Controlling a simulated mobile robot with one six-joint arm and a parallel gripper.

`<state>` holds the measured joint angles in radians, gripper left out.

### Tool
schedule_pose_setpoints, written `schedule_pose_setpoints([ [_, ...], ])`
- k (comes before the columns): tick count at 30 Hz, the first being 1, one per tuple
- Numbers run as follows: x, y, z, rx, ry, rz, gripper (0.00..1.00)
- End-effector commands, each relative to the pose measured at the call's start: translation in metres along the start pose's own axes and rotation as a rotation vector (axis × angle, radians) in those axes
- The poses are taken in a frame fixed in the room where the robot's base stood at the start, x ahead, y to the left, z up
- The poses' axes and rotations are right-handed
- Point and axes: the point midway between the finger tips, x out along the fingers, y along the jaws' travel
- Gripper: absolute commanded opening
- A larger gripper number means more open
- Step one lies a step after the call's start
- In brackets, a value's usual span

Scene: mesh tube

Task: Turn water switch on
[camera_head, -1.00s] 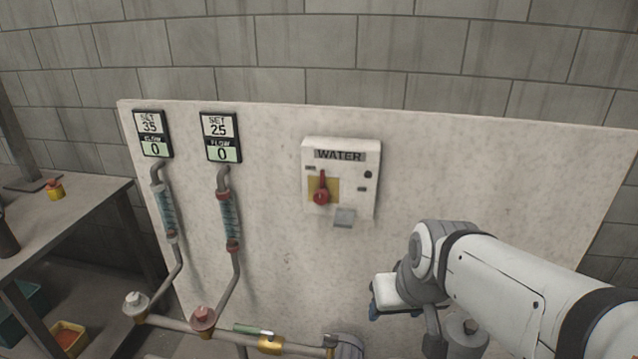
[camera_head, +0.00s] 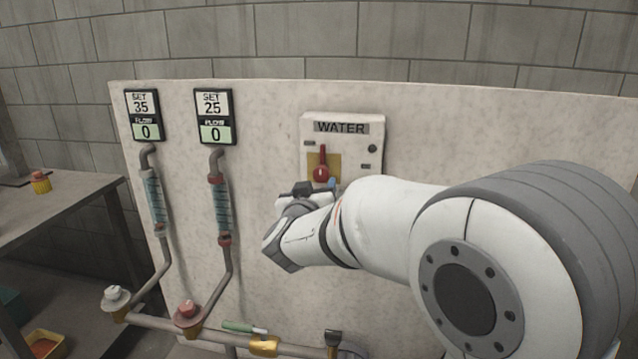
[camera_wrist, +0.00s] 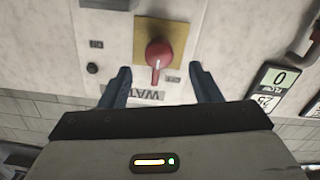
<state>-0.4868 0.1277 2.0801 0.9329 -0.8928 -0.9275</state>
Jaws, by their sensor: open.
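The white WATER switch box (camera_head: 345,128) is fixed to the pale panel in the head view. Its red rotary knob (camera_head: 321,172) sits on a yellow plate with its handle pointing up. In the wrist view the picture is turned over, and the red knob (camera_wrist: 159,54) lies just beyond and between the fingertips. My gripper (camera_wrist: 160,80) is open, with one dark blue finger on each side of the knob's line, not visibly touching it. In the head view my wrist and arm cover the lower part of the box, and the fingers are mostly hidden.
Two displays, SET 35 (camera_head: 142,117) and SET 25 (camera_head: 213,116), both read flow 0, above tube flow meters. A pipe with valves (camera_head: 188,313) and a yellow fitting (camera_head: 264,346) runs low. A workbench (camera_head: 60,215) stands left.

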Motion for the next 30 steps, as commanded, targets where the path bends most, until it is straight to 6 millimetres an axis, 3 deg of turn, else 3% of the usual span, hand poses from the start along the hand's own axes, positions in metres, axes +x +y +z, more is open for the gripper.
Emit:
schedule_pose_setpoints([
  [13, 0.065, 0.002, 0.000, 0.001, 0.000, 0.002, 0.57],
  [24, 0.072, 0.002, 0.000, 0.001, 0.000, 0.001, 0.57],
  [30, 0.072, 0.002, 0.000, 0.001, 0.000, 0.001, 0.42],
])
